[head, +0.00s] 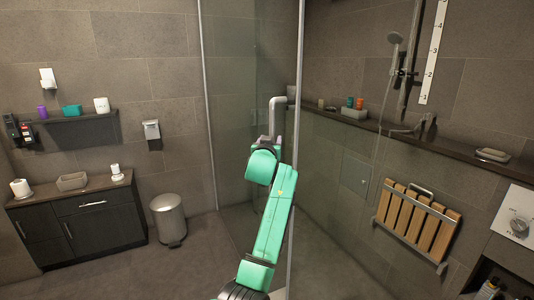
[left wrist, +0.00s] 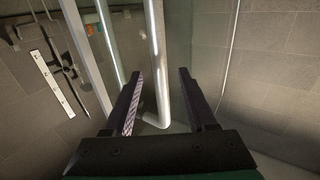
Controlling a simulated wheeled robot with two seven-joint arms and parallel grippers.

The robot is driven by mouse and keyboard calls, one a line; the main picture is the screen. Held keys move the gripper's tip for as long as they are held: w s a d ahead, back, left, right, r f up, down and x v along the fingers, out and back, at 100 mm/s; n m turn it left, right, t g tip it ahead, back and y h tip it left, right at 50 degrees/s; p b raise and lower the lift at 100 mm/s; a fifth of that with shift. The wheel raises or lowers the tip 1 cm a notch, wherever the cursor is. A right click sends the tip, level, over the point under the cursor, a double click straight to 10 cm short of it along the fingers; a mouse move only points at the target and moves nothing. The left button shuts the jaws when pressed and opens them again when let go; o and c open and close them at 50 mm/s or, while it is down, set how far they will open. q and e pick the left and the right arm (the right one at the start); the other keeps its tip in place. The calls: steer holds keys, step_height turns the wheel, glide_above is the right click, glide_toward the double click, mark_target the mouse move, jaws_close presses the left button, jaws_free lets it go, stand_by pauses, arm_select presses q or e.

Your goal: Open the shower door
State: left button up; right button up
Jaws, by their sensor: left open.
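The shower door (head: 240,75) is a clear glass panel with a grey metal edge post (head: 299,50). Its silver tubular handle (head: 278,106) sticks out to the left near the post in the head view. My green left arm reaches up from the bottom, and its wrist end covers the lower part of the handle. In the left wrist view my left gripper (left wrist: 160,74) is open, with one dark finger on each side. The handle's long bar (left wrist: 157,45) shows between the fingers, with its bent end lower down. I cannot tell whether a finger touches it. My right gripper is not in view.
A dark vanity cabinet (head: 88,232) and a metal bin (head: 169,218) stand at the left. The floor between the bin and the glass is clear.

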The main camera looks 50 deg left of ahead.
arm_select(q)
steer(key=b+v, duration=0.1)
steer(key=v, duration=0.8)
steer(key=shift+s+d+b, duration=0.15)
steer(key=shift+s+b, duration=0.15)
steer(key=shift+b, duration=0.1)
